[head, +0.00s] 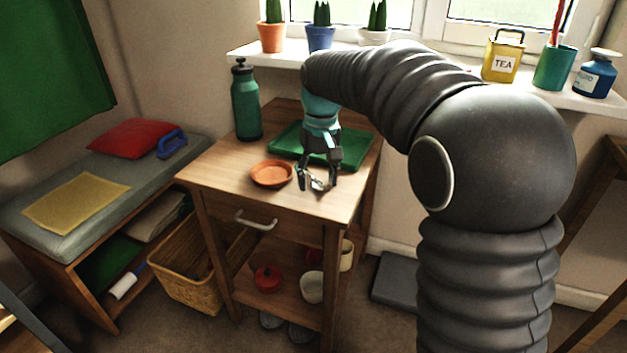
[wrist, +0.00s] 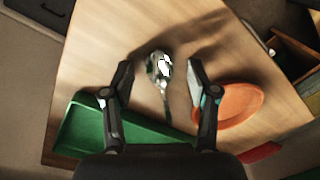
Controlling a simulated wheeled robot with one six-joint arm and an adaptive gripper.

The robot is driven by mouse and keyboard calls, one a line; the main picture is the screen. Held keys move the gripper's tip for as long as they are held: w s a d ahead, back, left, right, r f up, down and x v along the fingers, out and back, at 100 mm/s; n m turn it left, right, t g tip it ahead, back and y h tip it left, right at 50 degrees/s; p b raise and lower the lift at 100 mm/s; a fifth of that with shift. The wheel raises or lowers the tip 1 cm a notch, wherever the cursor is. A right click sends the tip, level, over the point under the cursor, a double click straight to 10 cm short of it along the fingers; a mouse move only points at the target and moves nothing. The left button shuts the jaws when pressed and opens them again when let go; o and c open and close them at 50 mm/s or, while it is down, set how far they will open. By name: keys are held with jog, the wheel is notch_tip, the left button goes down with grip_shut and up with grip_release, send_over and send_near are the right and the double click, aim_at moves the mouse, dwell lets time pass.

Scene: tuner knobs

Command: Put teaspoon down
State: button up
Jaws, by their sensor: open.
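The teaspoon (wrist: 159,72) is silver and lies between my open fingers in the wrist view, over the wooden table top. In the head view the teaspoon (head: 318,184) shows as a small bright shape between the fingertips. My gripper (head: 318,186) points down near the table's front edge, and its fingers stand apart on both sides of the spoon. In the wrist view my gripper (wrist: 160,75) touches neither side of the spoon visibly. The spoon appears to rest on the wooden table (head: 228,173), though contact is hard to confirm.
A terracotta dish (head: 271,174) sits just left of my gripper, and a green tray (head: 354,150) lies behind it. A green bottle (head: 246,105) stands at the back left. The table's front right corner is clear. Pots and tins line the windowsill (head: 429,62).

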jog(key=c, duration=1.1)
jog(key=shift+o, duration=0.2)
